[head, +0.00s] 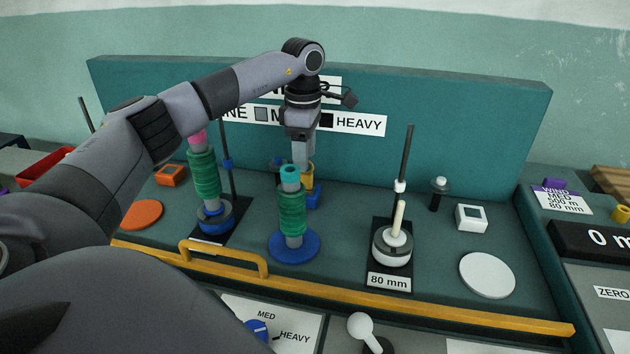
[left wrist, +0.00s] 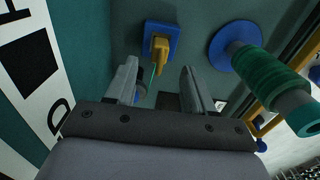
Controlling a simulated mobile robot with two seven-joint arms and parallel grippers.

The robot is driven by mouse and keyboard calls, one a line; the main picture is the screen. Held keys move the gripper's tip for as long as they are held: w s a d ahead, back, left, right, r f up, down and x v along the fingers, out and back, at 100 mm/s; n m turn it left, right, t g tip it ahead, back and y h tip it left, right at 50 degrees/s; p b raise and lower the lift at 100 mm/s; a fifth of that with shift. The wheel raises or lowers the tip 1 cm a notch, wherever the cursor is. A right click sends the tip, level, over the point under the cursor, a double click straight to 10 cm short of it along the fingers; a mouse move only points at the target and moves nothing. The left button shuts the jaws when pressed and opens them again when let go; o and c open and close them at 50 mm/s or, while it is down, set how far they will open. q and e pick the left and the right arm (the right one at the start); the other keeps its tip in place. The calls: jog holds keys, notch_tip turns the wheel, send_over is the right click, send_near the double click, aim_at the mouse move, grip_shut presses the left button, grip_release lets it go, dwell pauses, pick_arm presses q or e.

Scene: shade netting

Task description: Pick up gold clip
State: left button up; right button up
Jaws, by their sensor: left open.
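The gold clip (head: 309,180) stands on a small blue base (head: 314,199) behind the front green spool, which partly hides it in the head view. The clip also shows in the left wrist view (left wrist: 161,50), on its square blue base (left wrist: 150,38), beyond the fingertips. My left gripper (head: 302,162) points down just above and behind the clip. In the left wrist view its two fingers (left wrist: 162,82) are apart, with the clip ahead of the gap and not between them. My right gripper is not in view.
The green spool (head: 292,216) on a blue disc stands close in front of the clip. Another green spool (head: 204,175) is to the left. A black rod post (head: 404,160) stands to the right. The back panel (head: 450,120) rises close behind my gripper. A yellow rail (head: 400,309) runs along the front.

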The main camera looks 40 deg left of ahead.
aim_at(307, 177)
pick_arm(q)
notch_tip(307, 177, down, 7)
jog(key=shift+w+d+r, duration=0.1)
jog(key=shift+r, duration=0.1)
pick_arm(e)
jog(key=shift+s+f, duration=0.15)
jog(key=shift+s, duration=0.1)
pick_arm(q)
grip_shut()
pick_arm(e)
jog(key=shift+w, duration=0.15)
pick_arm(q)
jog(key=shift+r, duration=0.1)
notch_tip(307, 177, up, 20)
jog(key=p, duration=0.2)
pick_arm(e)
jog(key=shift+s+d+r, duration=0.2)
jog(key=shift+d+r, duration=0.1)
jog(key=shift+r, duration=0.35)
